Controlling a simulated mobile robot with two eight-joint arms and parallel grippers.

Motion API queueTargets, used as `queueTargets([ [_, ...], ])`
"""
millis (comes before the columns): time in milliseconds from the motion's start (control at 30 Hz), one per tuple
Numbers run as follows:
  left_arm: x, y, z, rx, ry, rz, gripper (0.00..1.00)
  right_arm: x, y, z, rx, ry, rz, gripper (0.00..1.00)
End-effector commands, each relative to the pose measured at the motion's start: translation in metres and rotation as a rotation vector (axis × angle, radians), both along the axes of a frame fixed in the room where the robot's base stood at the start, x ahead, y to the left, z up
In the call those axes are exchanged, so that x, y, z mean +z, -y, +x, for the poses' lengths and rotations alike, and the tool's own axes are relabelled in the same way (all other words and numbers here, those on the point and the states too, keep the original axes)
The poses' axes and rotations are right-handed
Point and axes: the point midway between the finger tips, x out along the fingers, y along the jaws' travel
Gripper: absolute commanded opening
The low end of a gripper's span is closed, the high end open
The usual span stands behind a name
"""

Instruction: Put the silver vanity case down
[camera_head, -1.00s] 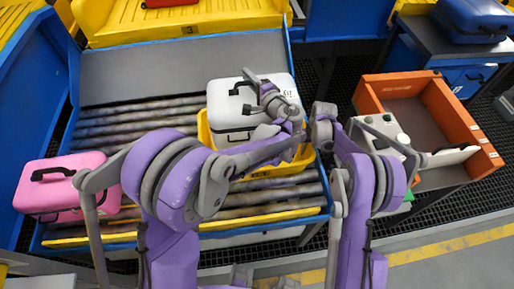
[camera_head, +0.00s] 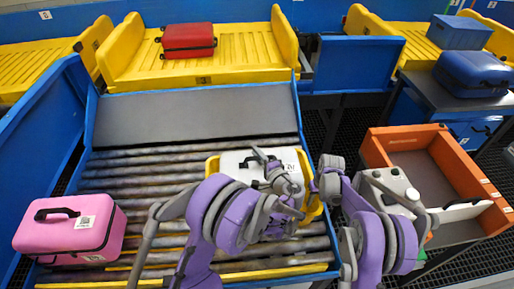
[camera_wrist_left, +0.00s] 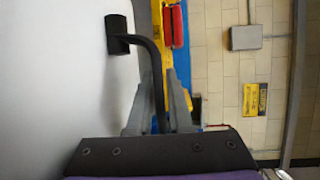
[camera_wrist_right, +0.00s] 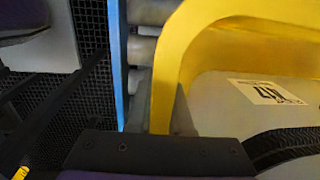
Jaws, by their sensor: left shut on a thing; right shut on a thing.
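The silver vanity case (camera_head: 235,163), pale with black fittings and a printed label, sits low within the yellow tray (camera_head: 314,205) on the rollers. My left gripper (camera_head: 268,163) is at the case's top. In the left wrist view it is shut on the case's black handle (camera_wrist_left: 150,52), with the pale case side at left. My right gripper (camera_head: 325,185) is at the tray's right side. In the right wrist view it is shut on the tray's yellow rim (camera_wrist_right: 172,75). My arms hide the case's front, and I cannot see whether its underside touches the tray floor.
A pink case (camera_head: 75,228) stands at the left on the rollers. A red case (camera_head: 188,41) lies on a yellow conveyor behind. An orange bin (camera_head: 400,136) and a grey-white device (camera_head: 388,184) stand at right. A blue case (camera_head: 472,72) is at the far right. The rollers between pink case and tray are clear.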

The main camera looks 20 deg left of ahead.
Motion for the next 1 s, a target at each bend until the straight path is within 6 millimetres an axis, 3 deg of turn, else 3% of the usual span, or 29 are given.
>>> queueTargets([
  [333,-0.001,0.0,0.0,0.0,0.001,0.003,0.0,0.0,0.0,0.0,0.0,0.001,-0.002,0.0],
  [367,-0.003,0.0,0.0,0.0,0.001,0.001,0.2,0.0,0.0,0.0,0.0,0.001,-0.002,0.0],
  [533,-0.003,0.0,0.0,0.0,0.0,0.0,0.48,0.0,0.0,0.0,0.0,0.001,-0.002,0.0],
  [867,0.001,0.0,0.0,0.0,0.0,0.0,0.48,0.0,0.0,0.0,0.0,0.001,-0.002,0.0],
  [1000,0.002,0.013,-0.011,-0.004,0.0,0.0,0.48,0.0,0.0,0.0,0.0,0.001,-0.002,0.0],
])
